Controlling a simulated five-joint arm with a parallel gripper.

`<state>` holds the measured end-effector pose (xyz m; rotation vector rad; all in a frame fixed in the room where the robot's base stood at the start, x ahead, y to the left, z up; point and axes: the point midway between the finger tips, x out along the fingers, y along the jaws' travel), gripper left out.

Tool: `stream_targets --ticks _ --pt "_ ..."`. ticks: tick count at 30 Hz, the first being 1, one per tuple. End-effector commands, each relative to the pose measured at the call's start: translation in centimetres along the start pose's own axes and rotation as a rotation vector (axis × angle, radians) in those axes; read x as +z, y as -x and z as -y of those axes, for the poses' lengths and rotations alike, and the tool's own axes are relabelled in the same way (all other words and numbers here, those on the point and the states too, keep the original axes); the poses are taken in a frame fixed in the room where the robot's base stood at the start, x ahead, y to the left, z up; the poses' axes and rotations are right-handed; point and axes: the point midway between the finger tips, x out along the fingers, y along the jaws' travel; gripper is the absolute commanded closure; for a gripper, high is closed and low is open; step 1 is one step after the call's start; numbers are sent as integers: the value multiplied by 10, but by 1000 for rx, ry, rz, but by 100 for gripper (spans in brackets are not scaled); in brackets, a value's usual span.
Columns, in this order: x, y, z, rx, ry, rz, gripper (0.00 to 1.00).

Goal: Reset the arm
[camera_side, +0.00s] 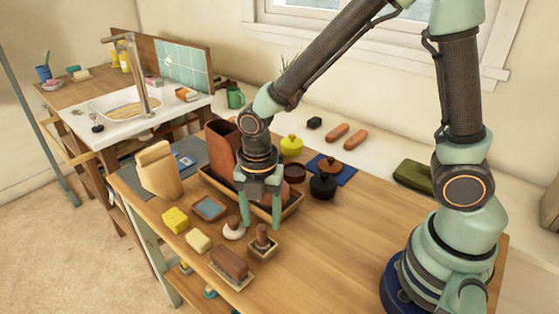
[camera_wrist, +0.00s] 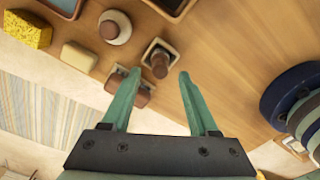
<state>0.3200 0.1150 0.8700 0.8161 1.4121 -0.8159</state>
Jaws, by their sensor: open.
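My gripper (camera_side: 262,224) hangs above the wooden table, fingers pointing down, open, with nothing between its fingers. In the wrist view its two green fingers (camera_wrist: 160,75) stand apart. A brown-knobbed tool in a small square tray (camera_side: 262,243) is close to the fingertips in the side view; the tool's round knob also shows just beyond the fingertips in the wrist view (camera_wrist: 159,65). A brown brush (camera_side: 229,262) lies near the table's front edge. In the wrist view the left finger partly hides it.
A yellow sponge (camera_side: 175,219), a cream block (camera_side: 198,240) and a round white pot with a brown knob (camera_side: 234,228) stand left of my gripper. The table's right side is clear.

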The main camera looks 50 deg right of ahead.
Motion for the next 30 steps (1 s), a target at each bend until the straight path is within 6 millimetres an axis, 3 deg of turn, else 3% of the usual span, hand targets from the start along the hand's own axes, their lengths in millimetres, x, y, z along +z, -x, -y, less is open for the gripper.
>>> stream_targets --ticks 9,19,23,30 --pt "0 63 -1 6 0 1 40" --pt "4 90 2 20 -69 3 40" --pt "16 104 11 77 -304 6 40" --pt "46 137 37 242 -957 -33 40"
